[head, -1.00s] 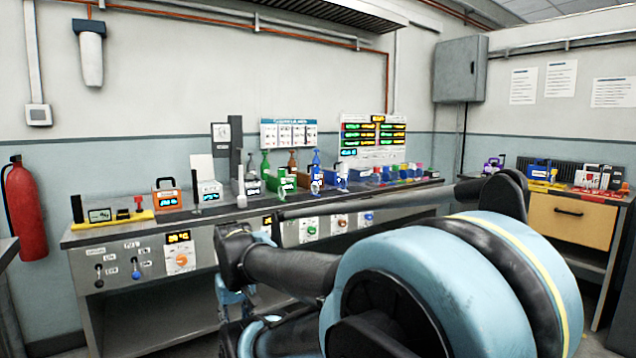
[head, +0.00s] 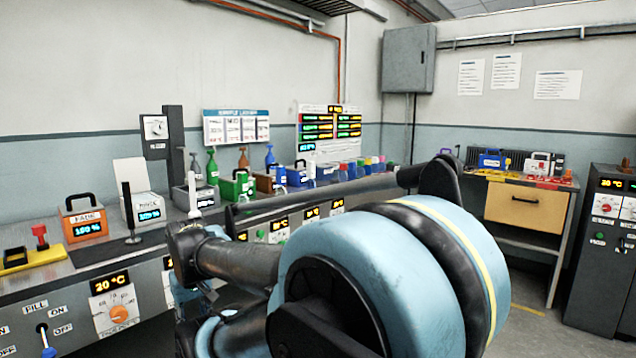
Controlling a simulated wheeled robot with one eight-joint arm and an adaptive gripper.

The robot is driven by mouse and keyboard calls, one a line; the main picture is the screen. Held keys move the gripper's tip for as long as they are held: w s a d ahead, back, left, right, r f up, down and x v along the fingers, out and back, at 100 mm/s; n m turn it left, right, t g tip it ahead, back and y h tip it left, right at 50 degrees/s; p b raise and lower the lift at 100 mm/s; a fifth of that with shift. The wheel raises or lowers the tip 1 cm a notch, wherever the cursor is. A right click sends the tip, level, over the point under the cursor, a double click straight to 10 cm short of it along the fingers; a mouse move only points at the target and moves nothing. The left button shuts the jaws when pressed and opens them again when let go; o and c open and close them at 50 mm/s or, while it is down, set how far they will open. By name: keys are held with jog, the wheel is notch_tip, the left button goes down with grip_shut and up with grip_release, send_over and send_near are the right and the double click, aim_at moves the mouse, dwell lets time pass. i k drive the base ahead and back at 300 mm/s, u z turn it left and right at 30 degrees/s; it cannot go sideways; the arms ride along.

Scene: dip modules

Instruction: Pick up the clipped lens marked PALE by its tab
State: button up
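I cannot make out a clipped lens marked PALE in the head view. An orange box marked FADE (head: 83,219) with a black handle stands on the left of the long bench. A white box with a lit display (head: 142,208) stands right of it, with a thin black post (head: 129,212) in front. My arm fills the lower middle of the view, folded, and hides part of the bench. My gripper's fingertips cannot be made out.
The bench (head: 75,272) carries a yellow tray (head: 35,258), a green crate (head: 233,187), bottles and a lit board (head: 331,133). At right are a side table with a drawer (head: 523,208) and a dark cabinet (head: 597,261). Floor shows between them.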

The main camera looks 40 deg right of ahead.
aim_at(310, 183)
jog(key=z, duration=0.5)
jog(key=i, duration=0.95)
jog(key=z, duration=0.85)
jog(key=i, duration=0.35)
jog(key=z, duration=0.15)
